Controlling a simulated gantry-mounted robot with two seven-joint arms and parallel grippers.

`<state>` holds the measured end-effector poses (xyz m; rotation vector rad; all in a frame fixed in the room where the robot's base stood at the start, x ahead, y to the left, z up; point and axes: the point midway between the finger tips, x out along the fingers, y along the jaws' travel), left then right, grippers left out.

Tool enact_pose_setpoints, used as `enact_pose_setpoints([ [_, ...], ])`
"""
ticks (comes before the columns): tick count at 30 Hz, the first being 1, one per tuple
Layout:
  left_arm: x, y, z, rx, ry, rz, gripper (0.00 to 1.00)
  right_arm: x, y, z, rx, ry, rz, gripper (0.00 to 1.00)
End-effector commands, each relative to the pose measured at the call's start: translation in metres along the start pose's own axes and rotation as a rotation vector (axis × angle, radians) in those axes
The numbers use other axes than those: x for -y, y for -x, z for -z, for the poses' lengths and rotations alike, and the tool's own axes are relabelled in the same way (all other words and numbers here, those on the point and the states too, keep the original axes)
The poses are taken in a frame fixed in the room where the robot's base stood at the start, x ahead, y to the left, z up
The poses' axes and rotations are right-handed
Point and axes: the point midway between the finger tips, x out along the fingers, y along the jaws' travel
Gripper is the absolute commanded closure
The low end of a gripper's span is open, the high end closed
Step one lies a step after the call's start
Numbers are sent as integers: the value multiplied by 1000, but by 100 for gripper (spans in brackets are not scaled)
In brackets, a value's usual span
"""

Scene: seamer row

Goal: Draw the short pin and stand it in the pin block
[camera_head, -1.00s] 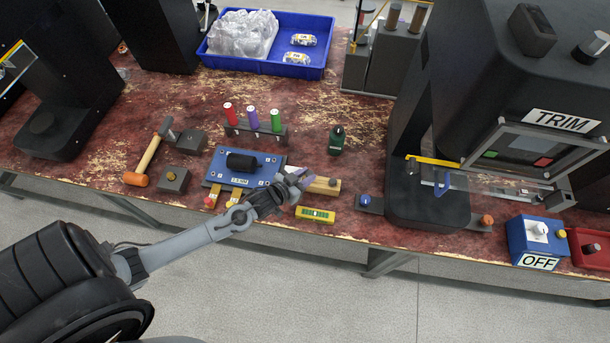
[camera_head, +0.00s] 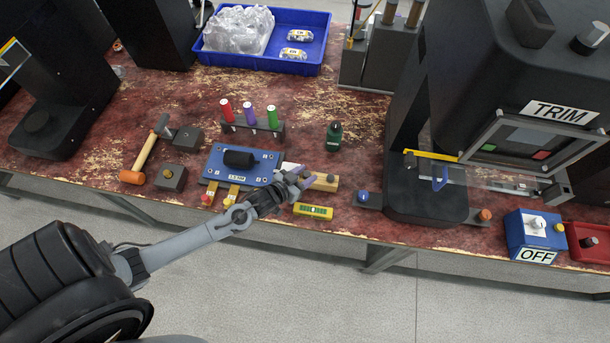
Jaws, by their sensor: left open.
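My left gripper (camera_head: 300,185) is open and appears empty. It hangs at the front of the bench, between a blue fixture plate (camera_head: 214,165) and a pale wooden piece (camera_head: 325,183), partly covering the wooden piece. The plate carries a black cylinder (camera_head: 239,159) and small studs near its corners. I cannot tell for sure which part is the short pin or the pin block. My right gripper is not in view.
A yellow level (camera_head: 313,212) lies just below the gripper. The TRIM machine (camera_head: 500,90) fills the right. Bare bench lies behind the bottle.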

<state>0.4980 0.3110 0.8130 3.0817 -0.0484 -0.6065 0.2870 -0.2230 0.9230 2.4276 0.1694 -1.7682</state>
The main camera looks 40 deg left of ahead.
Motion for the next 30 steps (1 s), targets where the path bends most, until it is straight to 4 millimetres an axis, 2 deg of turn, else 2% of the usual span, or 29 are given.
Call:
enact_pose_setpoints([
  [1,9,0,-6,13,-2,18,42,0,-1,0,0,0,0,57],
  [8,9,6,-6,15,-2,21,42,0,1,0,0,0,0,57],
  [11,9,17,-7,16,-2,20,42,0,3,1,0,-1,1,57],
  [24,-1,88,-3,6,1,4,42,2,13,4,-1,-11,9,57],
  [30,-3,104,-1,2,1,1,42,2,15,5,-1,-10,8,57],
])
